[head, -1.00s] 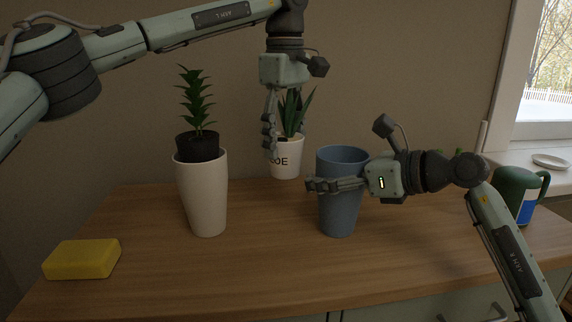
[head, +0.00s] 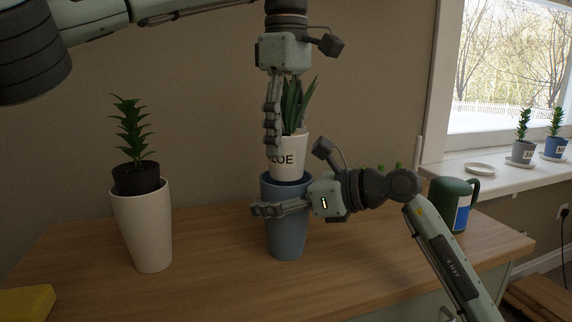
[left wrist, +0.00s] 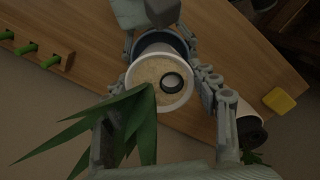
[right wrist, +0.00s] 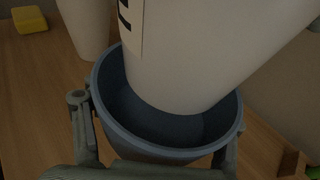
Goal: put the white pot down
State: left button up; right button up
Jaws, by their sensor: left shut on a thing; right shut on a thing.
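The white pot (head: 290,163) with dark lettering holds an aloe plant (head: 297,105). My left gripper (head: 272,145) is shut on the white pot from above and holds it upright in the head view. The blue pot (head: 287,232) stands on the wooden top directly below. In the right wrist view, the white pot's base (right wrist: 185,85) shows within the blue pot's mouth (right wrist: 122,120); how deep it sits is unclear. My right gripper (head: 265,209) is shut on the blue pot near its rim. In the left wrist view, the white pot's sandy soil (left wrist: 150,75) shows between the fingers.
A tall white planter (head: 143,230) with a dark inner pot stands left on the wooden top (head: 210,285). A yellow block (head: 25,303) lies at the near left. A green mug (head: 450,205) stands to the right. The windowsill holds a plate (head: 480,168) and small potted plants.

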aim_at(286, 161)
pick_arm(q)
jog(key=shift+f, duration=2.1)
jog(key=shift+f, duration=0.1)
jog(key=o, duration=1.6)
notch_tip(286, 161, up, 12)
jog(key=shift+r, duration=0.1)
pick_arm(e)
jog(key=o, duration=1.4)
jog(key=shift+o, duration=0.2)
